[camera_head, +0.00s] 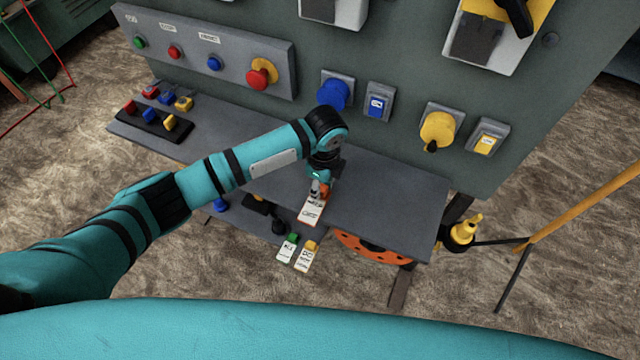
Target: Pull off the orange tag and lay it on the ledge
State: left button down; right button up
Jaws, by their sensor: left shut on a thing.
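The orange tag (311,210), a white card with orange at its upper end, is at my left gripper (319,188). The gripper is shut on its upper end, and the card hangs toward the front edge of the grey ledge (385,208). I cannot tell whether the card touches the ledge. The gripper's fingers are small and partly hidden by the wrist. My left arm comes in from the left and crosses over the ledge. My right gripper is not in view.
Several coloured padlocks (170,122) stand at the ledge's left end. Below the ledge, a green-topped tag (287,248) and a yellow-topped tag (307,256) hang or lie. A blue knob (333,95) and yellow knob (437,130) stick out of the panel. The ledge's right part is clear.

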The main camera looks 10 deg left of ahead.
pick_arm(q)
jog(key=shift+f, duration=0.45)
dwell(0.3)
jog(key=c, duration=1)
grip_release()
jog(key=shift+r, duration=0.1)
notch_tip(320, 180, up, 12)
jog(key=shift+d, duration=0.3)
